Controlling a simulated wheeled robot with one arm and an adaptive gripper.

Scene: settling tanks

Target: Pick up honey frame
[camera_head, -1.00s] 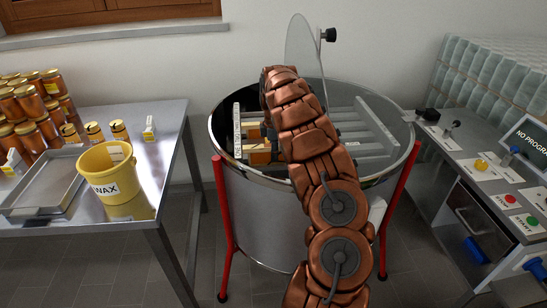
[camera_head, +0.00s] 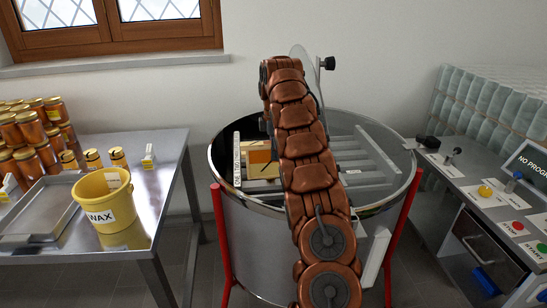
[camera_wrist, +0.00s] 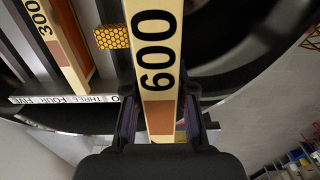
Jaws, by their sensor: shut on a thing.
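A honey frame with a pale wooden top bar marked "600" (camera_wrist: 157,60) stands out in the wrist view. My gripper (camera_wrist: 160,118) is shut on the end of this bar, one dark finger on each side. A bit of yellow honeycomb (camera_wrist: 112,37) shows beside the bar. Another wooden frame marked "300" (camera_wrist: 58,40) sits to the left in the wrist view. In the head view, a wooden frame with orange comb (camera_head: 259,159) is at the left inside of the steel tank (camera_head: 260,232); I cannot tell which frame it is. My arm hides the gripper there.
A white slot strip with number words (camera_wrist: 65,98) lies left of my gripper. Grey bars (camera_head: 370,155) and a clear raised lid (camera_head: 299,66) are at the tank. A steel table with a yellow wax bucket (camera_head: 104,199) stands left; a control panel (camera_head: 497,200) stands right.

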